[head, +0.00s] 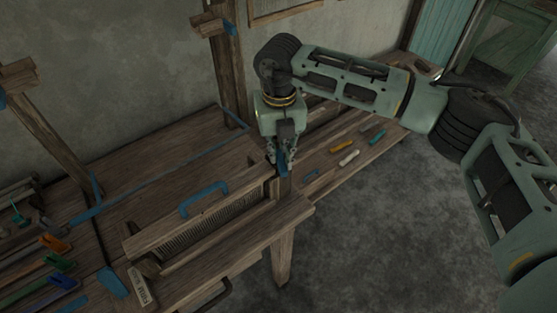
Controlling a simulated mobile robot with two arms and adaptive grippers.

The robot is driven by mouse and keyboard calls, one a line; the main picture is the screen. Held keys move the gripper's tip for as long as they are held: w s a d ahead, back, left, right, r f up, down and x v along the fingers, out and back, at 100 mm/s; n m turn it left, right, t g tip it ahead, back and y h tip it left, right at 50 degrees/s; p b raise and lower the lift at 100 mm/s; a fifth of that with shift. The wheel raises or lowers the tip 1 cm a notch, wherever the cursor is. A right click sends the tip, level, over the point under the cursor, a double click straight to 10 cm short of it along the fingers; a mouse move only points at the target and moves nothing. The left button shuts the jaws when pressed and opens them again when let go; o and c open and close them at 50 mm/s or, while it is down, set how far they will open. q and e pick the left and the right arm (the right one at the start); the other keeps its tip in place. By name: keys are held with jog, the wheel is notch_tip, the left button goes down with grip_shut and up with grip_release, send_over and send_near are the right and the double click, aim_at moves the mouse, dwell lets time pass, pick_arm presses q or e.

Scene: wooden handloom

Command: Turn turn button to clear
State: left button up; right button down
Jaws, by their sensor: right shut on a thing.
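My right gripper (283,158) points down at the right end of the loom's beater frame (200,226). It is shut on a small blue piece, the turn button (282,163), at the top of a wooden post (283,188). The fingers partly cover the button, so its exact angle is hard to tell. My left gripper is not in the head view.
A blue handle (204,198) stands on the beater's top rail. More coloured pieces lie at the left, near a labelled block (142,287). Grey floor (380,240) is free at right.

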jog(key=n+b, duration=0.3)
jog(key=shift+w+f, duration=0.1)
jog(key=shift+f, duration=0.05)
jog(key=shift+d+n+b, duration=0.15)
jog(key=shift+n+b, duration=0.5)
jog(key=shift+n, duration=0.25)
jog(key=shift+r, duration=0.2)
jog(key=c, duration=1.7)
grip_release()
